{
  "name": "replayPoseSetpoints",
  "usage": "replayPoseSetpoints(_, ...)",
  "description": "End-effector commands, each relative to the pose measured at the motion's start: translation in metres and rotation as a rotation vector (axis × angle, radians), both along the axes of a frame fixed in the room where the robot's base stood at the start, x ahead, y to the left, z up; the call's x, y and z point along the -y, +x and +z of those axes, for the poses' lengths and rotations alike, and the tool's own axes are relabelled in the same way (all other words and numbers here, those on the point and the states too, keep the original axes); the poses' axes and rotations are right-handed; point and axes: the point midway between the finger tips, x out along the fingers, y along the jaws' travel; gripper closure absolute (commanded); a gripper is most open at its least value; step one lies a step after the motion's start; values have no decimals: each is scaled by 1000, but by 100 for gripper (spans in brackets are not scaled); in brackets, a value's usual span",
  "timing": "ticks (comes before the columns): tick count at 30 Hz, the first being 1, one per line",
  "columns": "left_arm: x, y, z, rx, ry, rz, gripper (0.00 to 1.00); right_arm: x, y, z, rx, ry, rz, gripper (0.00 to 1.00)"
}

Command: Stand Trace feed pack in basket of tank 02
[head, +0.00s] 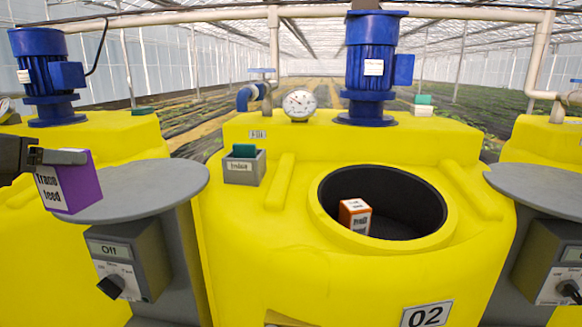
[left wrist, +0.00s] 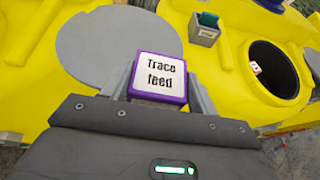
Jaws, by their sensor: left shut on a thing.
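The Trace feed pack (head: 82,181) is a purple box with a white labelled face, at the left of the head view. My left gripper (head: 62,157) is shut on it and holds it over or beside the round grey table; the exact height is unclear. In the left wrist view the pack (left wrist: 158,78) sits between the fingers (left wrist: 160,90). Tank 02 (head: 260,285) is yellow, with a round dark opening. The basket (head: 385,222) in that opening has a mesh floor, and an orange and white pack (head: 355,215) stands in it. My right gripper is not in view.
Round grey tables (head: 150,190) stand left and right (head: 540,187) of the tank, with switch boxes (head: 130,265) below. A small grey holder (head: 244,168) with a green item, a gauge (head: 299,104) and a blue motor (head: 371,60) are on the tank. The basket's right side is free.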

Motion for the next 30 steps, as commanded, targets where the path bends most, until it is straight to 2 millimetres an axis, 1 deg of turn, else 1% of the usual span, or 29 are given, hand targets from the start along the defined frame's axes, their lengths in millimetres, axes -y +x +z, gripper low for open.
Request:
replayPoseSetpoints(5,-19,4,-45,1,-16,-48,75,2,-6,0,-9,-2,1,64)
replayPoseSetpoints(6,-22,5,-57,2,-14,-62,75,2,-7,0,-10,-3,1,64)
replayPoseSetpoints(9,-26,7,-84,3,-12,-97,75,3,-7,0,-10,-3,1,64)
replayPoseSetpoints(12,-27,8,-104,7,-10,-124,75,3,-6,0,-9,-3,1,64)
replayPoseSetpoints(19,-26,9,-136,4,-8,-167,75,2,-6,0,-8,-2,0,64)
replayPoseSetpoints(22,-25,9,-154,0,-8,-192,75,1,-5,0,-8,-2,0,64)
replayPoseSetpoints(26,-21,9,-170,4,-7,-220,75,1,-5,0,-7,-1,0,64)
replayPoseSetpoints(30,-15,8,-195,-6,-2,-256,75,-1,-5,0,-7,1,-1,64)
